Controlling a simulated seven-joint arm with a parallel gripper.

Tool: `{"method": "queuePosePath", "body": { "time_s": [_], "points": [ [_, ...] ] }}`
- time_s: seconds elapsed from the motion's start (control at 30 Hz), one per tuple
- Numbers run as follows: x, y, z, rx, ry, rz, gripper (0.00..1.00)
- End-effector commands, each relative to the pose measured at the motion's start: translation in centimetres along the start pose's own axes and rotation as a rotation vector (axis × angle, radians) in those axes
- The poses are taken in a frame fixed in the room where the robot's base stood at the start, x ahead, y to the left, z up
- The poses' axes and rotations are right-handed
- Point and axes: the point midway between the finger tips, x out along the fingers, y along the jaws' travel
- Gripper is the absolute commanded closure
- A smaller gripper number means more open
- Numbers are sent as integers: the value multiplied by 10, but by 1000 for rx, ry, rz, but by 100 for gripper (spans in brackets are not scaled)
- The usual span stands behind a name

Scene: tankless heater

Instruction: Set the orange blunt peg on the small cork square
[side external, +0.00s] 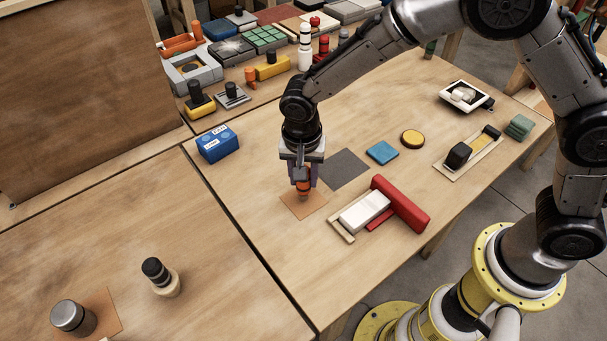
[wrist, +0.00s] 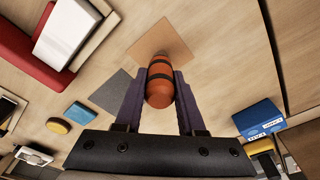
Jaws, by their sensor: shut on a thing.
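The orange blunt peg (side external: 303,188) has dark bands and stands upright between the fingers of my gripper (side external: 302,181), which is shut on it. The peg shows in the wrist view (wrist: 160,92) with a finger on each side. The small cork square (side external: 315,207) lies flat on the table under the peg, and also shows in the wrist view (wrist: 170,38). The peg's lower end is over the square; I cannot tell whether it touches. The peg and gripper hide part of the square.
A dark grey square (side external: 345,168) lies just behind the cork square. A red-and-white block tool (side external: 400,204) sits close on the right. A blue box (side external: 217,144) stands to the left. Another cork square (side external: 105,300) on the front table bears a metal cylinder.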

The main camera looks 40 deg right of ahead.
Motion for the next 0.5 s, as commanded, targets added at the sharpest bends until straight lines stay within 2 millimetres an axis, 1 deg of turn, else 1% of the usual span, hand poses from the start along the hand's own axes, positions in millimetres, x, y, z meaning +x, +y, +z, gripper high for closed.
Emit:
{"method": "queuePosePath", "body": {
  "time_s": [0.5],
  "points": [
    [7, 0, 1, 0, 0, -1, 100]
  ]
}}
